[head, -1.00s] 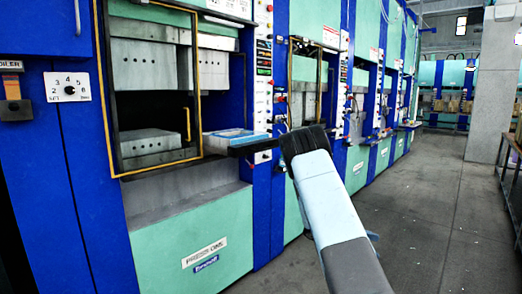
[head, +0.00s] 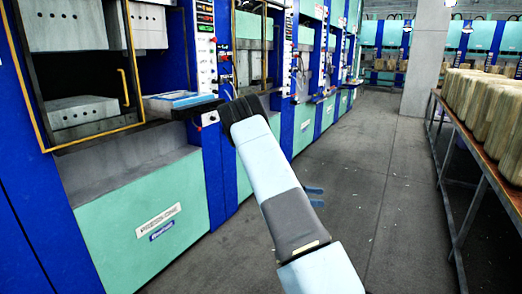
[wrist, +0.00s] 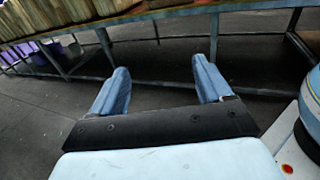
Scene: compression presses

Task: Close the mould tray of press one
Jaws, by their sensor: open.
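Press one (head: 130,220) is at the left in the head view, with a green front panel and a label. Its yellow-framed door (head: 128,60) has a yellow handle. Inside are grey mould blocks: a lower one (head: 85,112) and an upper one (head: 78,25), with a gap between them. I cannot tell for certain which part is the mould tray. My gripper (wrist: 161,68) is open and empty in the wrist view, its two blue fingers apart, facing the floor and a table. In the head view its blue fingertips (head: 316,190) show past my arm, over the aisle, away from the press.
A blue and white tray (head: 182,100) sits on a ledge right of the opening. A control panel (head: 204,50) stands beside it. More presses line the left. A table (head: 455,125) with several tan blocks (head: 475,100) is at the right. The grey aisle floor (head: 370,190) between is clear.

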